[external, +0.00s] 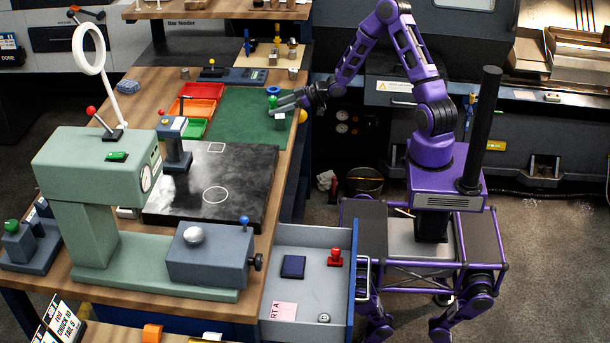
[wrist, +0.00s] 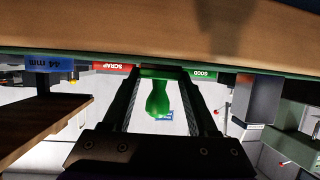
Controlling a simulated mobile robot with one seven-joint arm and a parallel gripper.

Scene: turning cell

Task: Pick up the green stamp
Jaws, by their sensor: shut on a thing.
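The green stamp (wrist: 158,98) is between the two fingers of my gripper (wrist: 160,100) in the wrist view, its rounded handle showing and the wide end near the fingertips. In the external view my gripper (external: 284,103) is at the right end of the green mat (external: 238,122) on the bench. The green stamp (external: 273,101) shows there at the fingertips, partly covered by them. The fingers are shut on it. I cannot tell whether its base touches anything.
Red (external: 192,107), orange and green trays lie left of the mat. An open drawer (external: 307,240) holds a red stamp (external: 335,257) and a dark blue pad (external: 293,266). A green press (external: 100,180) stands at left.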

